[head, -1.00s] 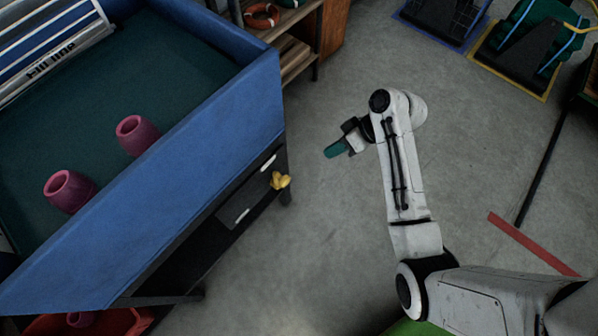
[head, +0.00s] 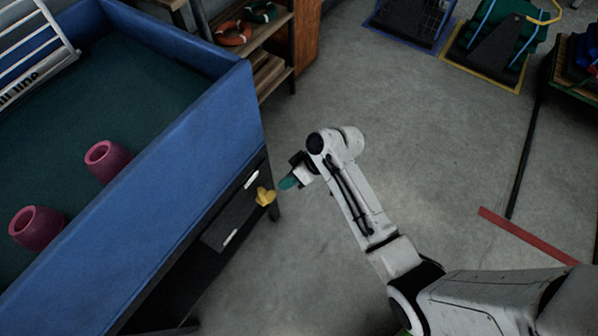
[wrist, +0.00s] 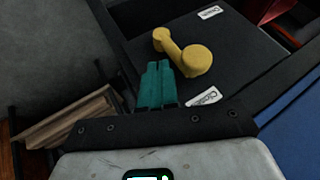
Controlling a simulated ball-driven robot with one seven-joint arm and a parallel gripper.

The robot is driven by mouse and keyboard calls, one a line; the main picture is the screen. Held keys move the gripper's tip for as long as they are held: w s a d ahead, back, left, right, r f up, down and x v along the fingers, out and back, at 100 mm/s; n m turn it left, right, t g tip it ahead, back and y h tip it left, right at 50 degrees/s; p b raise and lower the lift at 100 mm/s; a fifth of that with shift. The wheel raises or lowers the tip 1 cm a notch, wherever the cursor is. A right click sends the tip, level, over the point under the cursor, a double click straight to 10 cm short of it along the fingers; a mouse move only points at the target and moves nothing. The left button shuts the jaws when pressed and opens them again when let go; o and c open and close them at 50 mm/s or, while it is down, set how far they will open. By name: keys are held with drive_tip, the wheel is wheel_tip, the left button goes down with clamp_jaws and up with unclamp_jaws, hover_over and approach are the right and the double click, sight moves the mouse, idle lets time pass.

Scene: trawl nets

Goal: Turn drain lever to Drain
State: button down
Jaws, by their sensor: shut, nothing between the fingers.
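The yellow drain lever (head: 265,196) sits on the dark panel (head: 229,217) under the blue tank's side. In the wrist view the lever (wrist: 184,54) has a large round hub and a narrower arm ending in a smaller knob. Two white labels are on the panel: one (wrist: 210,12) near the top, and one (wrist: 203,96) that seems to read "Closed", near the hub. The other label's text is too small to read. My gripper (head: 287,183) has teal fingers, shut and empty. In the wrist view the fingertips (wrist: 158,66) are close beside the lever; whether they touch it I cannot tell.
The blue tank (head: 190,140) fills the left, with two pink pots (head: 107,160) inside. A wooden shelf (head: 270,60) with rings stands behind. A red strip (head: 525,236) lies on the floor at right. The grey floor (head: 400,120) around my arm is mostly clear.

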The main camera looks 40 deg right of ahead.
sight(269, 202)
drive_tip(key=shift+s+a+r, duration=0.15)
drive_tip(key=shift+a, duration=0.6)
drive_tip(key=shift+s+a+r+h+p, duration=0.15)
drive_tip(key=shift+a+h+p, duration=0.15)
drive_tip(key=shift+p, duration=0.25)
drive_tip(key=shift+a, duration=0.1)
drive_tip(key=shift+s+a+r+n+t+h+p, duration=0.2)
drive_tip(key=shift+a+r+n+t+h+p, duration=0.15)
drive_tip(key=shift+a+h+p, duration=0.55)
drive_tip(key=a+h+p, duration=0.1)
drive_tip(key=s+a+n+t+h+p, duration=0.1)
drive_tip(key=shift+a+h+p, duration=0.3)
drive_tip(key=shift+a+p, duration=0.1)
drive_tip(key=s+a+f+n+t+h+b, duration=0.2)
drive_tip(key=a+f+t+h+b, duration=0.1)
drive_tip(key=a+f+h+b, duration=0.2)
drive_tip(key=shift+s+a+f+h+b, duration=0.2)
drive_tip(key=shift+a+h+b, duration=1.2)
drive_tip(key=shift+b, duration=0.7)
